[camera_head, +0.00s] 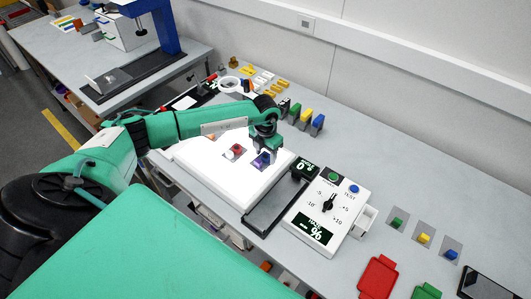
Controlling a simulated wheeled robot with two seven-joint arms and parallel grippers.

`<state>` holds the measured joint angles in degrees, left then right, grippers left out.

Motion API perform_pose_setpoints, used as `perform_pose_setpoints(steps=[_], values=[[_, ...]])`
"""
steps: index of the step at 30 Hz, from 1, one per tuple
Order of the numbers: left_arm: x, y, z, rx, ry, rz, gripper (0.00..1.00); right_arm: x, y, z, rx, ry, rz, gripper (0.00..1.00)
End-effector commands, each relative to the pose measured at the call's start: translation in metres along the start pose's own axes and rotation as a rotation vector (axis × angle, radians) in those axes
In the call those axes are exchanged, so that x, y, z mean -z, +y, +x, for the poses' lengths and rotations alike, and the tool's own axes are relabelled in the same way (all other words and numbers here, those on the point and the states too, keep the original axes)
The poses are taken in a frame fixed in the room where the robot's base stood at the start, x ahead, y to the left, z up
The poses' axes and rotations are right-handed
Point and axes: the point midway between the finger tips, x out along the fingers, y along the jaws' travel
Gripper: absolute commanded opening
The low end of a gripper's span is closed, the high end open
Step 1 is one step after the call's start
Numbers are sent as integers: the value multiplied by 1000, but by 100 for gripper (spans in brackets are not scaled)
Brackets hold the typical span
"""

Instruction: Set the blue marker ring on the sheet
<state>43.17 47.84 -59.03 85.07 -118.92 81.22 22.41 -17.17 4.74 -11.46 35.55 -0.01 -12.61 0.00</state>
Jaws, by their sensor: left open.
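The sheet is a brightly lit white panel (222,184) on the bench, left of the middle. A small blue-violet piece (260,163), which looks like the blue marker ring, is at its right part, directly below my left gripper (265,152). My left gripper points down and is open, with its fingers close around or just above the piece. I cannot tell whether they touch it. A red piece (236,150) stands on the panel to the left, with an orange one (211,137) partly behind my arm. My right gripper is not in view.
A black tray (273,207) and a white control box with a dial (328,204) stand right of the panel. Several coloured blocks (305,117) stand behind. A red tray (378,277) lies at the front right. The bench at back right is clear.

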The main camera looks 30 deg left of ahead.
Motion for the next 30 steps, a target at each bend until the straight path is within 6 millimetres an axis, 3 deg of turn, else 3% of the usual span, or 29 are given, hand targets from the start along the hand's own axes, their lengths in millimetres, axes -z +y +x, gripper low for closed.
perform_pose_setpoints(steps=[5, 8, 21, 30], values=[[0, 0, -4, 0, 0, 0, 52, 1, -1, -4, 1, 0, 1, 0], [-1, 1, -12, -1, -4, 1, 52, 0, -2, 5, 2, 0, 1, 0], [0, 0, -101, -1, -3, 1, 52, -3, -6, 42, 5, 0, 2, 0], [0, 0, -124, 0, 0, 0, 52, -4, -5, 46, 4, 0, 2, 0]])
